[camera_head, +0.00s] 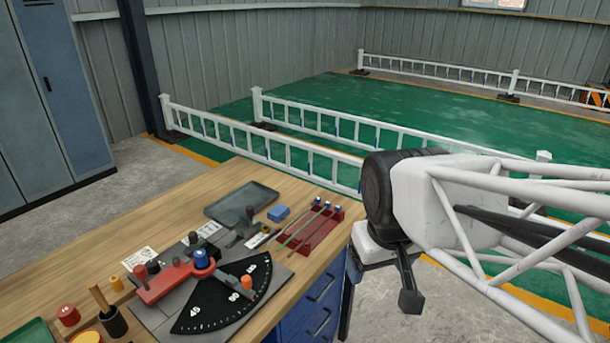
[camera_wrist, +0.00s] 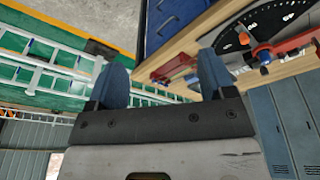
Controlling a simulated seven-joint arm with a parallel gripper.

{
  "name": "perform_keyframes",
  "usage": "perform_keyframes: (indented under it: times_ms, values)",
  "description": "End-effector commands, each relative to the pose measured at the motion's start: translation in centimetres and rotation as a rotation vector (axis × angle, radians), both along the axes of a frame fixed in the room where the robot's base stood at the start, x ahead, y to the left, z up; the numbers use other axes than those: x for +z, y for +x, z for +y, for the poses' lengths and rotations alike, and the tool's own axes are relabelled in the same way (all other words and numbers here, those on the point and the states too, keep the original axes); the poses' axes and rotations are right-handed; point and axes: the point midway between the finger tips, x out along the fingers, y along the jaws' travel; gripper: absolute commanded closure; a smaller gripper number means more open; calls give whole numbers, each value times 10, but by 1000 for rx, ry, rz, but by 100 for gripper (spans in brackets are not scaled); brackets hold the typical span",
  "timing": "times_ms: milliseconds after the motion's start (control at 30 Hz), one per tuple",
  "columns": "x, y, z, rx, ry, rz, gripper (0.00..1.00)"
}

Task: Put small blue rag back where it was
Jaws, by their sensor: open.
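A small blue folded piece, which looks like the small blue rag (camera_head: 279,213), lies on the wooden workbench (camera_head: 190,216) just right of the dark grey tray (camera_head: 216,212). I cannot make it out in the wrist view. My gripper (camera_wrist: 160,72) is open and empty, its two blue-grey fingers apart. In the head view my gripper is off the bench's right edge, to the right of the rag and apart from it.
A red rack (camera_head: 312,232) with thin rods stands right of the rag. A bending tool with a black dial (camera_head: 226,296) fills the bench front. Blue drawers (camera_head: 318,300) sit under the bench. White railings (camera_head: 290,120) stand behind.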

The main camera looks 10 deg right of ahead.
Motion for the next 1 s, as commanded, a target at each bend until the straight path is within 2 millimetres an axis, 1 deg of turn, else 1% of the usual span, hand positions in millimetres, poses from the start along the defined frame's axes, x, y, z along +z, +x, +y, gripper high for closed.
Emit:
perform_keyframes:
  times_ms: [33, 100, 233, 1000]
  values:
    - [-2, -8, -1, -31, 6, -4, 24]
    - [-5, -16, -2, -69, 14, -9, 24]
    - [-8, -24, -2, -109, 22, -11, 24]
    - [-8, -25, -2, -115, 24, -12, 24]
